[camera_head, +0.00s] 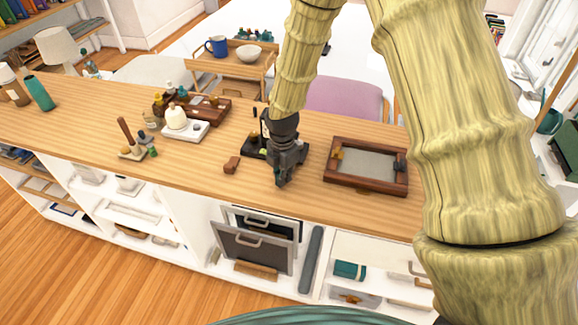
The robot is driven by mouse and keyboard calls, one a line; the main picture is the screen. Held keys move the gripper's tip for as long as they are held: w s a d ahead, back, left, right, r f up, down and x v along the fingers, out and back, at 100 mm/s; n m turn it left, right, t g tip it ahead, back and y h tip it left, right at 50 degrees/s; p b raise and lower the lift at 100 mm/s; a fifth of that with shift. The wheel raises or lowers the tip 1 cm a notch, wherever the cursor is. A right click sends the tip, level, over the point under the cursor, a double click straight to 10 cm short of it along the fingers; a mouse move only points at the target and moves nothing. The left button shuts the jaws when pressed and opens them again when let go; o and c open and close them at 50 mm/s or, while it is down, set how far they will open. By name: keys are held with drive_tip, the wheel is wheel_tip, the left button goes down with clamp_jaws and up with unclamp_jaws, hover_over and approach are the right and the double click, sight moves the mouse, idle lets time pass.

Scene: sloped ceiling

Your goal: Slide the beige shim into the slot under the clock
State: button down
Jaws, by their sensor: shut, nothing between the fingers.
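My gripper (280,179) points down over the front part of the wooden counter, shut and empty. Directly behind it stands a dark object with a black base (252,151) and a pale face, mostly hidden by my gripper. It may be the clock, but I cannot tell for certain, and no slot can be made out. I cannot pick out a beige shim; it may be hidden behind my gripper. A small reddish-brown block (232,165) lies on the counter just left of my gripper.
On the counter (205,158), a brown-framed tray (366,186) lies to the right. A white stand with a cream rounded object (177,119), a dark wooden box (206,107) and a small brush-like tool (127,134) are to the left.

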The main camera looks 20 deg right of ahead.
drive_tip(key=shift+s+a+r+p, duration=0.15)
drive_tip(key=shift+s+r+p, duration=0.1)
drive_tip(key=shift+r+p, duration=0.45)
drive_tip(key=shift+s+a+r+p, duration=0.2)
drive_tip(key=shift+r+p, duration=0.25)
drive_tip(key=shift+r, duration=0.45)
drive_tip(key=shift+s+a+r+p, duration=0.15)
drive_tip(key=shift+s+r+p, duration=0.1)
drive_tip(key=shift+r+p, duration=0.45)
drive_tip(key=shift+r, duration=0.1)
